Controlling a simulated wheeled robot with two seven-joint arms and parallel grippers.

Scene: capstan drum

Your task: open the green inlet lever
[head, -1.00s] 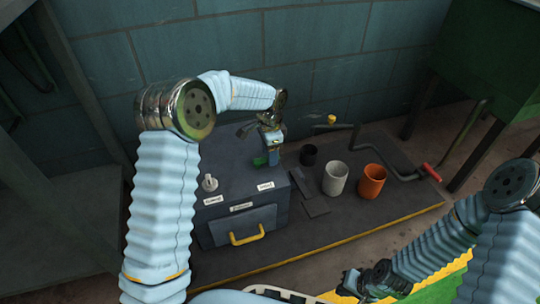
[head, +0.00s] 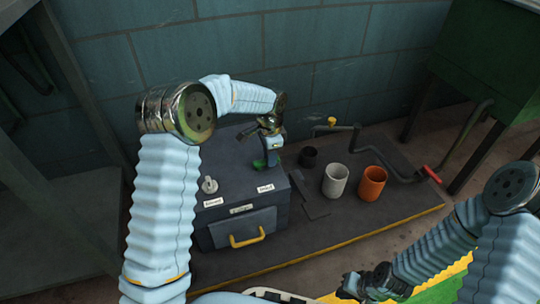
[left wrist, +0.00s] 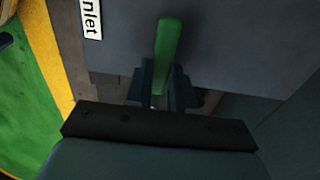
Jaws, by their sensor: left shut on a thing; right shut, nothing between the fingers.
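The green inlet lever (head: 259,163) is on top of the dark grey box, near its right edge and behind a white label. In the left wrist view the lever (left wrist: 168,38) runs up the picture from between my fingers. My left gripper (head: 271,160) points down at the box top and is shut on the lever; the fingers (left wrist: 164,88) lie on either side of it. My right gripper (head: 350,286) is shut and empty at the bottom, well away from the box.
The box (head: 236,175) has a yellow drawer handle (head: 246,237) and a pale knob (head: 209,185).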

